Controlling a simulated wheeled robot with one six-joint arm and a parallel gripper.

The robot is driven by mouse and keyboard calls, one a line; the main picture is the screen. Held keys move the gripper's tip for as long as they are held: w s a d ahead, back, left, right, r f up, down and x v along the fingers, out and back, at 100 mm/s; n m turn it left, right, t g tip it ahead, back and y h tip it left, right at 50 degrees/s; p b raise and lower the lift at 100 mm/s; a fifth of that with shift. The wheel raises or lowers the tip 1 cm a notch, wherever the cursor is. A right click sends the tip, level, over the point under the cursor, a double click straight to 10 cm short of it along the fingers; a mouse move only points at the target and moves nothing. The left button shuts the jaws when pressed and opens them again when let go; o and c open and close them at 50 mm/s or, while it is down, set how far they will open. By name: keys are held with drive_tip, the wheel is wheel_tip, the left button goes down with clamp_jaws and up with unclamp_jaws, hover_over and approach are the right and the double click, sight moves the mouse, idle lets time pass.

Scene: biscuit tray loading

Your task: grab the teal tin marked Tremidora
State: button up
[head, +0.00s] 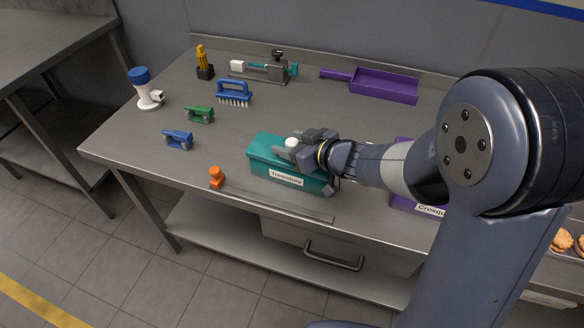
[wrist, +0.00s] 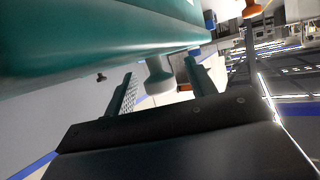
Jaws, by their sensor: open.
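The teal tin (head: 262,165) stands near the front edge of the steel table, with a white label that reads Tremidora on its front. A white knob (head: 292,142) sits on its lid. My gripper (head: 296,149) is at the lid, its fingers beside the knob. In the wrist view the teal tin (wrist: 90,35) fills the upper left, and the pale knob (wrist: 157,77) shows between the two open fingers of my gripper (wrist: 160,82). I cannot tell whether a finger touches the knob. My arm hides part of the tin's right side.
A purple tin (head: 403,203) labelled Crosq… stands to the right, partly behind my arm. An orange object (head: 216,177) is left of the teal tin. Blue (head: 179,140) and green (head: 200,114) objects, a brush (head: 235,92) and a purple scoop (head: 385,86) lie further back.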

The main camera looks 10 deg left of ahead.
drive_tip(key=shift+c, duration=0.4)
clamp_jaws()
drive_tip(key=shift+r, duration=0.1)
